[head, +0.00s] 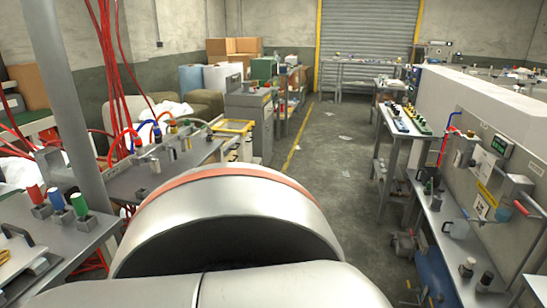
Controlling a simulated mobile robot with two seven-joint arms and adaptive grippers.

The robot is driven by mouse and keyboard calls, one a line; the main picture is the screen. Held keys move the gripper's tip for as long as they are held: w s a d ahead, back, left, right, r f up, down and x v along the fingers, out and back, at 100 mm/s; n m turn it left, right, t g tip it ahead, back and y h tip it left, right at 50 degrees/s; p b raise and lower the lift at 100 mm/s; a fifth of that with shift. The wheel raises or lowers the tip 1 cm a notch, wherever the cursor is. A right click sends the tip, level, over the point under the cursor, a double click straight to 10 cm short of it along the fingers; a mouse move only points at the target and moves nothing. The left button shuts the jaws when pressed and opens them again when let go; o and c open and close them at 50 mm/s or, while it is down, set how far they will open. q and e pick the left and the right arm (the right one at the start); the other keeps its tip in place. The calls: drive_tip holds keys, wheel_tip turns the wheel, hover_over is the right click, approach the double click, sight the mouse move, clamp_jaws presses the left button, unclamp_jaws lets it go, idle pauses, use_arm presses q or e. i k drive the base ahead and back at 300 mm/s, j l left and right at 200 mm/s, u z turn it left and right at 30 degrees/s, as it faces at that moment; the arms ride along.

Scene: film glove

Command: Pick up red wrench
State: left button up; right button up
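I cannot make out a red wrench for certain. A red-handled item (526,208) shows at the right edge, by the right-hand bench, too small to identify. A thin red and blue bent piece (445,142) stands at the back of that bench. Neither of my grippers is in view. A large silver arm link of mine with an orange band fills the lower middle and hides the floor and part of the left benches.
Left benches (125,186) hold red, green and blue capped tools (56,199). A grey pole (66,95) and hanging red cables (112,65) stand at left. The right bench (450,240) carries fittings and a jug (460,229). The middle aisle (335,180) is mostly clear.

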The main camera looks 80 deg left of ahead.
sight(33, 190)
drive_tip(key=u, duration=4.15)
drive_tip(key=i+l+u, duration=0.1)
drive_tip(key=l, duration=0.25)
drive_tip(key=i+l+u, duration=0.1)
drive_tip(key=l, duration=0.2)
drive_tip(key=i+l, duration=0.15)
drive_tip(key=l, duration=0.2)
drive_tip(key=i+l+u, duration=0.15)
drive_tip(key=l, duration=0.2)
